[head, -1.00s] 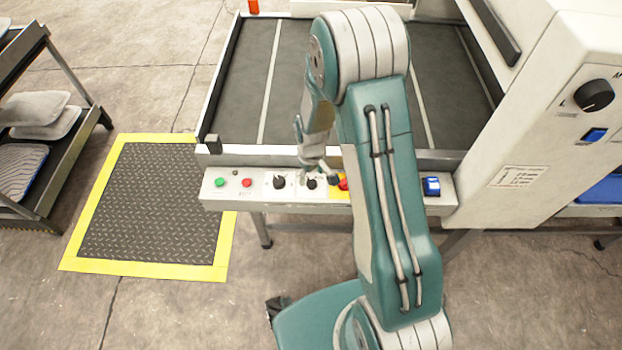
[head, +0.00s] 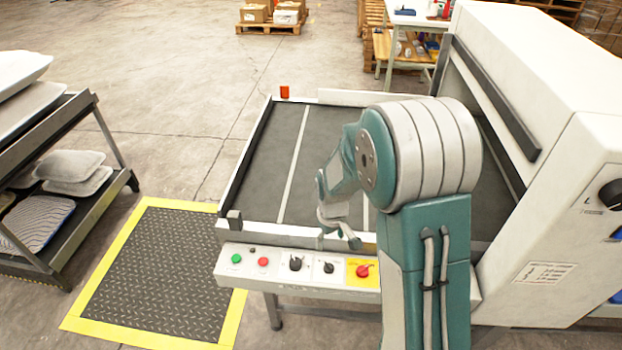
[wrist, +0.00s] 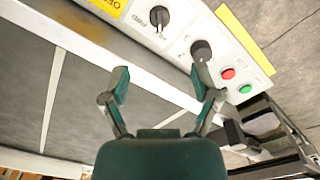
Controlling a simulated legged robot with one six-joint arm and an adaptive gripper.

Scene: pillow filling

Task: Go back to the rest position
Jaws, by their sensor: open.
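My gripper (head: 338,233) is open and empty, held above the front edge of the conveyor table. In the wrist view its two fingers (wrist: 160,100) are spread apart with nothing between them. The control panel (head: 317,280) on the table's front carries a green button (head: 236,258), a red button (head: 263,262), two black knobs (head: 295,263) and a red emergency button (head: 363,271) on a yellow plate. In the wrist view the fingers overlap the panel (wrist: 188,28) near a black knob (wrist: 201,50). My arm hides the panel's right part.
A dark conveyor bed (head: 265,180) lies behind the panel, with a white machine (head: 560,150) at right. A black rack (head: 85,215) with pillows (head: 82,166) stands at left. A yellow-edged mat (head: 160,270) lies on open floor. A pallet with boxes (head: 272,27) stands far back.

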